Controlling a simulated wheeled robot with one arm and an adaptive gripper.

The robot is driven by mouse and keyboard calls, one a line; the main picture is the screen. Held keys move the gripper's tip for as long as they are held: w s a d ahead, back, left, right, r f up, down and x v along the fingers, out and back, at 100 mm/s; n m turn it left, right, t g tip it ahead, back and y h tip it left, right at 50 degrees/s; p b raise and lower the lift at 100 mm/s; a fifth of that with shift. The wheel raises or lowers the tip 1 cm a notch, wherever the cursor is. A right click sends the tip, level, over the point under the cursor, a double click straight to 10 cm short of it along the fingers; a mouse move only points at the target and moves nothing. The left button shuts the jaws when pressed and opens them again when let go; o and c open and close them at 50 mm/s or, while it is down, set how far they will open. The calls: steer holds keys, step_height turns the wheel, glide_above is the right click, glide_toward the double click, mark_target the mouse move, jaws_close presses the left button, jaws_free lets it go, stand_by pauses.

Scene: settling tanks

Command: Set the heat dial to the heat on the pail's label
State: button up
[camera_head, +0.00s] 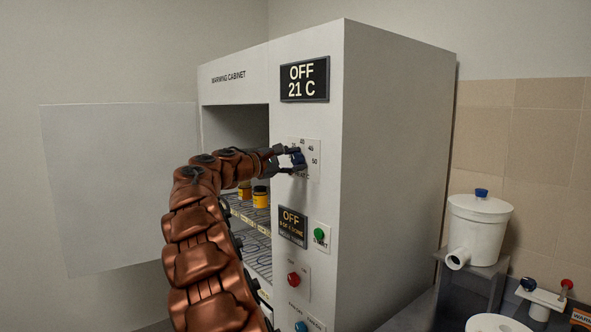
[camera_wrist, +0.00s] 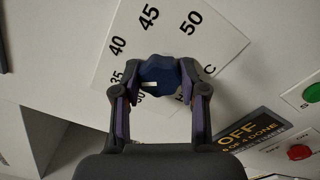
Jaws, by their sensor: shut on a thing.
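The heat dial is a dark blue knob (camera_wrist: 160,72) on a white scale plate (camera_head: 313,165) on the front of the warming cabinet. My gripper (camera_head: 291,158) is shut on the knob, one finger on each side; it also shows in the wrist view (camera_wrist: 159,84). The knob's white mark points left in the wrist view, toward the low side near 35 and 30; its exact reading is unclear. The numbers 40, 45 and 50 show clear of the fingers. A white pail (camera_head: 477,235) with a blue lid knob stands at right; no label is readable on it.
The cabinet's upper display (camera_head: 304,79) reads OFF, 21 C. Below the dial are a second display (camera_head: 292,226) reading OFF, a green START button (camera_head: 319,235) and a red button (camera_head: 293,279). The cabinet door (camera_head: 120,180) is open, with yellow jars (camera_head: 260,197) on a rack.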

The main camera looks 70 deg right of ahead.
steer(key=shift+f+m+b, duration=0.55)
steer(key=shift+m+b, duration=0.15)
steer(key=shift+m, duration=0.2)
steer(key=shift+r+m+b, duration=0.15)
steer(key=shift+m+b, duration=1.4)
steer(key=shift+m, duration=0.75)
steer(key=o, duration=1.1)
steer(key=shift+r, duration=0.25)
steer(key=shift+o, duration=0.2)
